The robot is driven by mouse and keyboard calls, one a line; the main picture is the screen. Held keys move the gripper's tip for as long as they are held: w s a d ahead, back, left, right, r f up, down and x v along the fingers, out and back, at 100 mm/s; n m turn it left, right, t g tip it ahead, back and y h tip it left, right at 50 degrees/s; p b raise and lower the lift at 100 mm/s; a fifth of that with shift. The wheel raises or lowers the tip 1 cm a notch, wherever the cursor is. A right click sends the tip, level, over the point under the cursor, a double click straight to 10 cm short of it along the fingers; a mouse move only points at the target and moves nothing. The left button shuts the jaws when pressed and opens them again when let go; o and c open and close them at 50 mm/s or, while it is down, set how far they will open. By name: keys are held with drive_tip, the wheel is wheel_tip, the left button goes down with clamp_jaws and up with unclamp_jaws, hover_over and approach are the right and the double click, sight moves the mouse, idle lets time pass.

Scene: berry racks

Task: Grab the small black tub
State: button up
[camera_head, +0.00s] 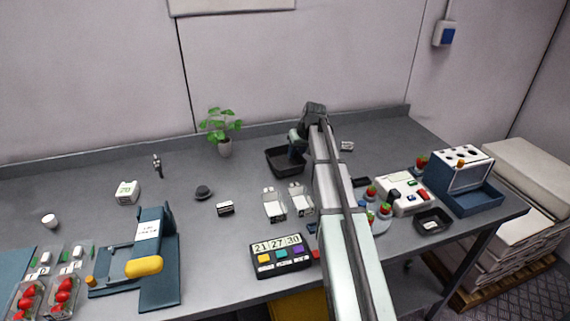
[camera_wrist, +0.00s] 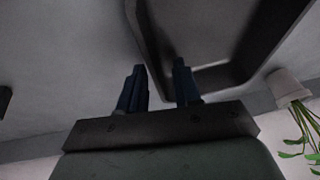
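A black tub (camera_head: 273,164) stands at the back of the grey table, beside the potted plant. A second black tub (camera_head: 433,221), looking a bit smaller, lies near the right front edge with a pale labelled item in it. My gripper (camera_head: 296,152) is over the back tub, partly hiding it along with my arm. In the wrist view, my blue fingers (camera_wrist: 160,85) are apart. The wall of the back tub (camera_wrist: 158,50) shows between and beyond them; I cannot tell whether they touch it.
The plant (camera_head: 224,148) stands left of the back tub. White cartons (camera_head: 274,205), a timer box (camera_head: 281,255) and a blue press (camera_head: 158,255) are nearer the front. A blue rack (camera_head: 466,178) and white device (camera_head: 403,196) stand right. The table's back left is mostly clear.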

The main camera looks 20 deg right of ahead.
drive_tip(key=shift+f, duration=0.2)
clamp_jaws()
idle(0.3)
